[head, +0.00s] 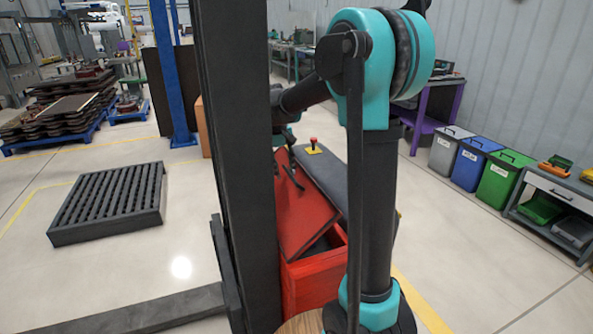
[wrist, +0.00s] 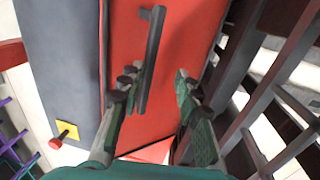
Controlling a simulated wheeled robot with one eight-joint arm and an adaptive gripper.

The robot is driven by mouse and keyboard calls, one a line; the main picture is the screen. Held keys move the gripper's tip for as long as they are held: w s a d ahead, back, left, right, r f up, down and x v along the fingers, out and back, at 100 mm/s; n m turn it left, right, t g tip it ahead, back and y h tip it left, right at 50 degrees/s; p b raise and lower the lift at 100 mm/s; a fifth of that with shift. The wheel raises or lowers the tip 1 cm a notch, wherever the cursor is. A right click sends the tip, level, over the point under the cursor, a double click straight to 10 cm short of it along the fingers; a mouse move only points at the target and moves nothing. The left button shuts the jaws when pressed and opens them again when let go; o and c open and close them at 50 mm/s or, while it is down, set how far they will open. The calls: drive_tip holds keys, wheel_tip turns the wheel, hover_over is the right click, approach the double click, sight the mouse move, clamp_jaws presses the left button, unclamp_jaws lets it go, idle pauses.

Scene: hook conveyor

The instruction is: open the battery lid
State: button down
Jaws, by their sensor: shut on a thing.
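The red battery lid (head: 305,205) is tilted up over the red battery box (head: 312,285) in the head view, with a dark gap under its lower edge. The lid fills the middle of the wrist view (wrist: 185,40). A dark bar handle (wrist: 151,60) stands on the lid; it also shows in the head view (head: 291,176). In the head view my gripper is mostly hidden by the dark mast.
A grey cover with a red button on a yellow base (head: 313,147) adjoins the lid. A slatted dark pallet (head: 108,203) lies on the floor at left. Colored bins (head: 475,160) and a grey cart (head: 550,200) stand at right.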

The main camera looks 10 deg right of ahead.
drive_tip(key=shift+s+a+f, duration=0.2)
drive_tip(key=shift+s+a, duration=0.15)
drive_tip(key=shift+a, duration=0.3)
drive_tip(key=c, duration=1.6)
unclamp_jaws()
drive_tip(key=shift+w, duration=0.1)
wheel_tip(320, 180, up, 8)
drive_tip(key=shift+a+f, duration=0.2)
drive_tip(key=shift+a, duration=0.15)
drive_tip(key=shift+d, duration=0.1)
